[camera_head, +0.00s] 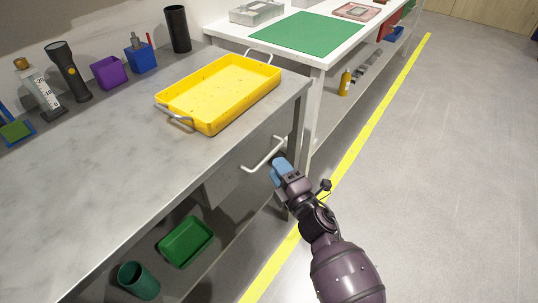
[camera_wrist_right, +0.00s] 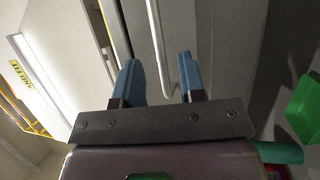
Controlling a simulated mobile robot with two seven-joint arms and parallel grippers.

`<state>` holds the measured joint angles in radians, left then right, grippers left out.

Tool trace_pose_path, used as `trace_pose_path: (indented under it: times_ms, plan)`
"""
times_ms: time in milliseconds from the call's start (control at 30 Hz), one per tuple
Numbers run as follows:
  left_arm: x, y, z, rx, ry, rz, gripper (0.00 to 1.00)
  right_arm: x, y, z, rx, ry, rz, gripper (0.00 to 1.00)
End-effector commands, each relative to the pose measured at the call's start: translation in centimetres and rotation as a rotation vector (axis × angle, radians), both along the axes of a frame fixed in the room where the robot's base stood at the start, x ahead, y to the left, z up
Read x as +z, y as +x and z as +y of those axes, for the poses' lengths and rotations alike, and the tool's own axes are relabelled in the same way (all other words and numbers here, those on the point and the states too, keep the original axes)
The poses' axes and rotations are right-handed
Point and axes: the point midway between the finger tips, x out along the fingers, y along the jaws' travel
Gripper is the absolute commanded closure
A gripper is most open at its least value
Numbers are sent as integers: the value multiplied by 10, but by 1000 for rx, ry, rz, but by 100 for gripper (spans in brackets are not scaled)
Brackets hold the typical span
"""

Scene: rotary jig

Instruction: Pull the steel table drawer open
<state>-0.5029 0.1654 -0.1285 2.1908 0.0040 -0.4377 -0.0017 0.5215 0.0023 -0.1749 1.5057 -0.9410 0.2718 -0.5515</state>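The steel table (camera_head: 120,150) runs along the left of the head view. Its drawer handle (camera_head: 264,156), a pale bar, juts out below the front edge. The drawer looks shut, though its front is mostly hidden under the tabletop. My right gripper (camera_head: 280,166) is beside the right end of the handle. In the right wrist view, its two blue fingers (camera_wrist_right: 161,78) are apart, and the handle bar (camera_wrist_right: 157,40) passes between their tips without visible contact on either side. My left gripper is out of view.
A yellow tray (camera_head: 216,86) stands on the tabletop near its right end. A green bin (camera_head: 186,241) and a dark green cup (camera_head: 138,280) are on the lower shelf. A white table (camera_head: 335,47) stands beyond. The floor at right is clear.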

Motion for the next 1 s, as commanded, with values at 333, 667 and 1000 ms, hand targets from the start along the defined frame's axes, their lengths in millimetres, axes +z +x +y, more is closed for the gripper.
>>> trace_pose_path:
  times_ms: [333, 667, 1000]
  plan:
    - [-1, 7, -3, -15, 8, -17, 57, 6, 36, 22, 0, 2, 3, 63]
    - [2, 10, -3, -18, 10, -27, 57, 9, 43, 26, -1, 2, 1, 63]
    - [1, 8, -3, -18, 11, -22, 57, 9, 43, 26, -1, 2, 1, 95]
